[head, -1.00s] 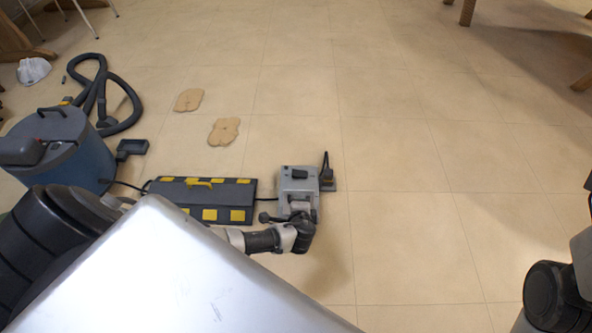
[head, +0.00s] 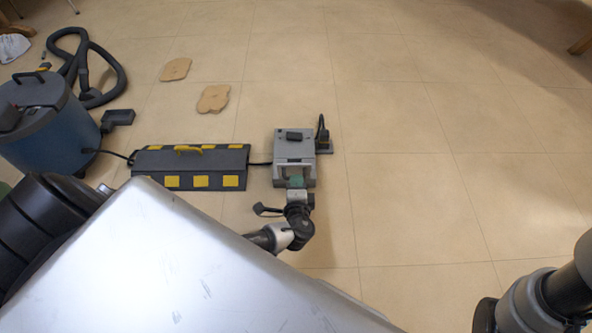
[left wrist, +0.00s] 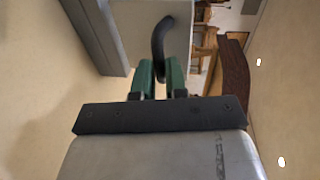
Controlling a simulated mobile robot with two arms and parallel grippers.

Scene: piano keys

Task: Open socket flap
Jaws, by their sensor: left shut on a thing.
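A grey socket box (head: 294,143) stands on the floor near the middle of the head view, with a black handle on top. My left gripper (head: 296,182) is at its near face, green fingertips against the flap area. In the left wrist view, the green fingers (left wrist: 160,78) are close together, with the end of a dark curved piece (left wrist: 163,38) between them. A pale grey panel (left wrist: 138,25), seemingly the flap, lies behind it. The fingers hide the exact contact and how far the flap is open. My right gripper is out of view.
A blue vacuum cleaner (head: 50,130) with a hose stands at the far left. A black plug (head: 322,137) is at the box's right. The floor on the right is clear.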

